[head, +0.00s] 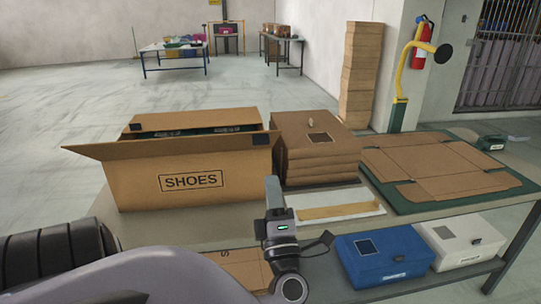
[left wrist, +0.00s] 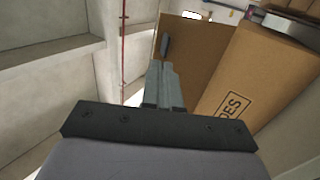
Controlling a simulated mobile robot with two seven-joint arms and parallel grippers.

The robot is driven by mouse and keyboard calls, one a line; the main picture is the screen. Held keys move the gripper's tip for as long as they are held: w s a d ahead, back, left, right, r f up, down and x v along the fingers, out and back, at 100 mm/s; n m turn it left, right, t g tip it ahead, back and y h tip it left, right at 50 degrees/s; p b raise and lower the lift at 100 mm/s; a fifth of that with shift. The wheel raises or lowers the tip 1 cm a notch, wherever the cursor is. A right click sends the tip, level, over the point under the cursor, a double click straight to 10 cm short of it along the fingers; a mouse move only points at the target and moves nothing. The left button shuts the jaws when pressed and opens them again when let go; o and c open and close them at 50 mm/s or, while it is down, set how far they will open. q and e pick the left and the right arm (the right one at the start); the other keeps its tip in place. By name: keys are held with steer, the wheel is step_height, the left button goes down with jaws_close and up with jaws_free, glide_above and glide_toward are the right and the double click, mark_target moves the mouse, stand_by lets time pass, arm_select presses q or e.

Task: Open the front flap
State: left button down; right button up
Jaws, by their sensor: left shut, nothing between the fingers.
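The brown cardboard box marked SHOES (head: 150,190) stands on the table at the left of the head view. Its front flap (head: 120,149) sticks out from the top front edge, with a dark patch near its right end. Dark green contents show in the open top. The flap (left wrist: 205,60) and its dark patch also show in the left wrist view, beside the lettered box front (left wrist: 255,85). My left gripper (head: 272,182) is shut and empty, near the box's right front corner. Its fingertips (left wrist: 162,68) overlap the flap in the wrist view; I cannot tell whether they touch. My right gripper is out of view.
A stack of folded brown cartons (head: 315,165) stands right of the box. A white tray (head: 365,209) lies before it, and a flat carton blank (head: 435,160) lies on a green mat (head: 412,207). Blue (head: 385,257) and white (head: 460,241) boxes sit on the lower shelf.

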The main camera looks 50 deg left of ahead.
arm_select(q)
steer(key=shift+s+d+f, duration=0.15)
steer(key=shift+d, duration=0.05)
steer(key=w+d+f+m+t+h+p, duration=0.25)
steer(key=d+m+t+h, duration=0.35)
steer(key=m+h, duration=0.5)
steer(key=w+d+f+m+t+h+p, duration=0.2)
steer(key=d+f+m+t+h, duration=0.15)
steer(key=d+m+h, duration=0.7)
steer(key=s+d+f+m+g+h+p, duration=0.1)
steer(key=s+d+f+m+g, duration=0.1)
steer(key=s+f+m+g, duration=0.3)
steer(key=s+d+f+m+g+h+p, duration=0.1)
steer(key=s+f+m+g, duration=0.4)
steer(key=f, duration=0.7)
steer(key=shift+s+d+f+m+p, duration=0.3)
steer(key=shift+s+d+m, duration=0.35)
steer(key=shift+s+d, duration=0.3)
steer(key=shift+a, duration=0.1)
